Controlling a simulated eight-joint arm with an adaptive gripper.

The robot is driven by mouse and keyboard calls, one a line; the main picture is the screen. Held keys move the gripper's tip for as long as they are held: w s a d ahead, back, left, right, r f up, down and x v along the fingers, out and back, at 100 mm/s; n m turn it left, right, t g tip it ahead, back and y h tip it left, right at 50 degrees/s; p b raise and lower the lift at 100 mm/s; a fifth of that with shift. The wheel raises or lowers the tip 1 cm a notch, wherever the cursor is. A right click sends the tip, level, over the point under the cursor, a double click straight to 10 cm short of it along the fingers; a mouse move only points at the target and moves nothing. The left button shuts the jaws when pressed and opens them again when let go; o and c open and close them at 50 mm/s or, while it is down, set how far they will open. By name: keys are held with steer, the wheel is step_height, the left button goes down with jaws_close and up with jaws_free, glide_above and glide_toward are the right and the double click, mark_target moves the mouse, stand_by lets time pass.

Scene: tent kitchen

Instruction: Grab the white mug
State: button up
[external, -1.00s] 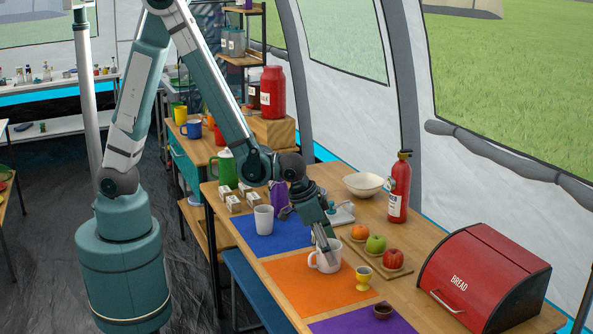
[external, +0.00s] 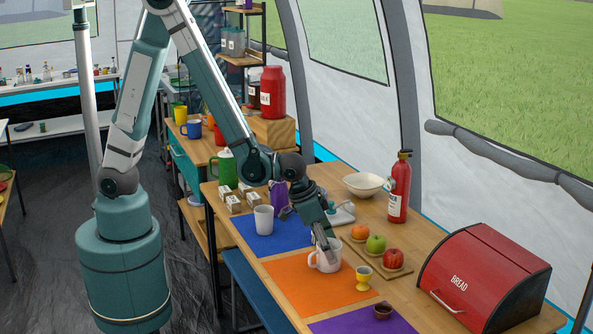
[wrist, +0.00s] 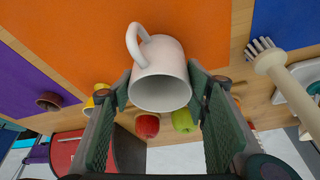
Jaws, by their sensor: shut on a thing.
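A taller, plain white cup (external: 263,220) stands on the blue mat behind.
A small brown bowl (external: 383,311) is on the purple mat (external: 350,324). A red bread box (external: 485,275) and a fire extinguisher (external: 399,190) stand further right.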

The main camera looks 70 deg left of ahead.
steer(key=shift+r, duration=0.15)
step_height(320, 180, up, 10)
steer(key=p, duration=0.2)
steer(key=shift+p, duration=0.4)
